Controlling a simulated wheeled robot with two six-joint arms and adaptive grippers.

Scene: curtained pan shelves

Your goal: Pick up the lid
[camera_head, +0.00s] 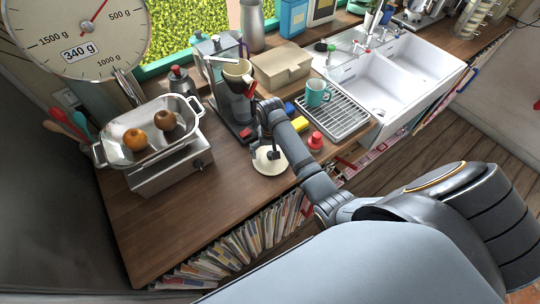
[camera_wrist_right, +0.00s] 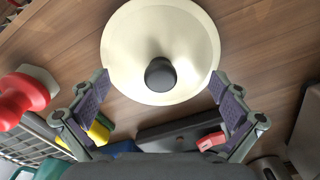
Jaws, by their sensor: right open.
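The lid is a round cream disc with a dark knob, lying on the wooden counter; it shows in the head view (camera_head: 268,164) and fills the top middle of the right wrist view (camera_wrist_right: 125,45). My right gripper (camera_wrist_right: 160,88) is open over it, with one finger on each side of the lid's near part. The knob lies between the fingertips in that view. I cannot tell how high the fingers are above the lid. In the head view the right gripper (camera_head: 268,148) partly covers the lid. My left gripper is not in view.
A coffee maker (camera_head: 235,105) stands just behind the lid. A red-topped object (camera_head: 315,140), a yellow sponge (camera_head: 302,125) and a drying rack (camera_head: 340,118) are to the right. A scale (camera_head: 175,168) with a pan of fruit stands left. The counter's front left is clear.

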